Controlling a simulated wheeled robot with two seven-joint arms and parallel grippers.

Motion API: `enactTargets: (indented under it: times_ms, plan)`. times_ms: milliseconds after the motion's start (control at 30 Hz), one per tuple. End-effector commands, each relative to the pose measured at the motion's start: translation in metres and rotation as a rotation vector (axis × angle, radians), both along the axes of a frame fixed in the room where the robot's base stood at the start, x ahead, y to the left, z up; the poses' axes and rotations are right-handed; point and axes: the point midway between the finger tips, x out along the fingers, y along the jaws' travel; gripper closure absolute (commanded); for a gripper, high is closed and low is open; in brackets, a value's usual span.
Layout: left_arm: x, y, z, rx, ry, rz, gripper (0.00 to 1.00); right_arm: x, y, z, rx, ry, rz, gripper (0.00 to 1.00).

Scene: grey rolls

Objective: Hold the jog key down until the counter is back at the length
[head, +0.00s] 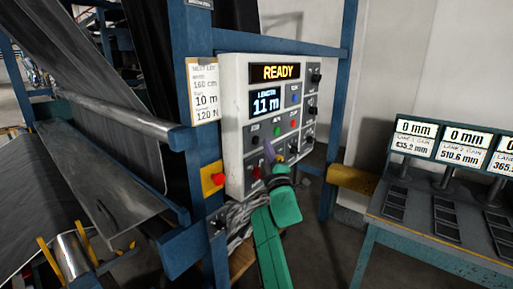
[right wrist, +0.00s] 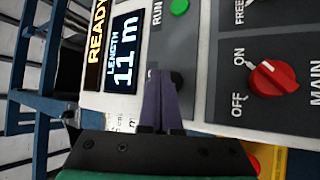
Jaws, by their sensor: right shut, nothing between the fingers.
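The control panel (head: 237,130) stands in the middle of the head view. Its upper display (head: 275,72) reads READY and the length counter (head: 266,103) reads 11 m; the counter also shows in the right wrist view (right wrist: 123,52). A card (head: 204,95) left of the panel shows 160 cm, 10 m and 120 N. My right gripper (head: 268,151) is shut and empty, its purple fingertips at the panel's lower keys. In the right wrist view the fingers (right wrist: 161,100) are beside or against a dark key (right wrist: 177,79); its label is mostly hidden, and I cannot tell whether it is pressed.
A red MAIN knob (right wrist: 271,78) with ON and OFF marks is near the fingers. A green RUN button (right wrist: 179,7) lies above. A red stop button on a yellow box (head: 213,178) is at the panel's lower left. A bench (head: 430,220) with several displays stands right.

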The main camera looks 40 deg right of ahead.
Motion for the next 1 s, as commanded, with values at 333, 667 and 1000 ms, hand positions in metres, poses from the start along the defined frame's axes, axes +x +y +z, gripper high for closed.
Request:
enactTargets:
  times_ms: [333, 667, 1000]
  plan:
    - [0.0, 0.0, -0.007, 0.0, 0.0, 0.0, 0.22, 0.0094, 0.0033, 0.001, -0.001, 0.0, 0.0, 1.0]
    - [-0.0001, 0.0, -0.0069, 0.0, 0.0, 0.0, 0.22, 0.0092, 0.0031, 0.0008, -0.001, 0.0, 0.0, 1.0]
    - [0.0, 0.0, -0.007, 0.0, 0.0, 0.0, 0.22, 0.0092, 0.003, 0.0008, -0.001, 0.0, 0.0, 1.0]
